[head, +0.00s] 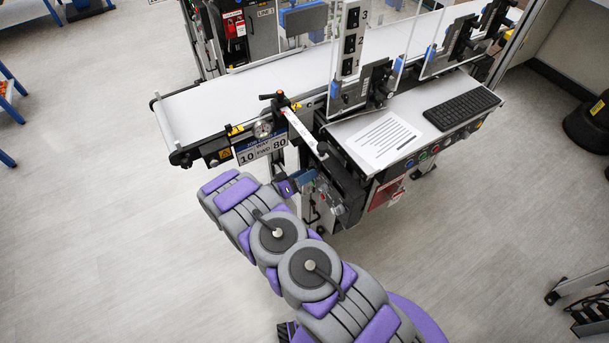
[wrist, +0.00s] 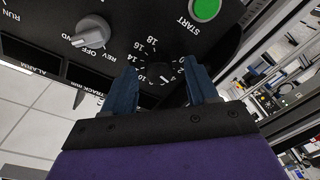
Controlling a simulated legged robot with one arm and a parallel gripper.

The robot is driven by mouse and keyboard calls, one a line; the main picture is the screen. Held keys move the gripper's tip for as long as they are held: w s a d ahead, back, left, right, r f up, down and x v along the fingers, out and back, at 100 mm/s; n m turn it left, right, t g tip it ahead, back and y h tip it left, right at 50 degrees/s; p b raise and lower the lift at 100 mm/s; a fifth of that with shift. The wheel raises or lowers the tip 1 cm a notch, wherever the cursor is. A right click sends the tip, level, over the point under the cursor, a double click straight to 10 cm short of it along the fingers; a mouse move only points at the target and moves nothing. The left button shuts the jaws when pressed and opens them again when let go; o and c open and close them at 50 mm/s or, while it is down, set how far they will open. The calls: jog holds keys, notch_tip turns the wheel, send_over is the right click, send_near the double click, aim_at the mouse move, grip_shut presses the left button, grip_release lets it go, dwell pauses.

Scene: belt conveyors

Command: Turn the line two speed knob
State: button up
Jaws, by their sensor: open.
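A dark round speed knob (wrist: 166,74) sits at the centre of a white numbered dial on a black control panel (wrist: 120,14), which appears upside down in the wrist view. My gripper (wrist: 161,64) is open, with its two blue fingers on either side of the dial. I cannot tell whether they touch the knob. In the head view my gripper (head: 293,184) is at the small control box (head: 329,196) on the near conveyor's front; the knob itself is hidden or too small there. No line two label is readable.
A grey selector switch (wrist: 91,31) and a green START button (wrist: 205,9) flank the dial. The conveyor belt (head: 225,103), a sign (head: 262,148) and a shelf with a keyboard (head: 461,108) are close by. The floor at left is open.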

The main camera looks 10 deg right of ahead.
jog(key=shift+c, duration=0.2)
jog(key=c, duration=1)
jog(key=shift+s+p, duration=0.1)
jog(key=shift+p, duration=0.2)
jog(key=o, duration=1)
jog(key=shift+o, duration=0.2)
jog(key=p+v, duration=0.3)
jog(key=v, duration=1.4)
jog(key=shift+a+f, duration=0.2)
jog(key=shift+a, duration=0.1)
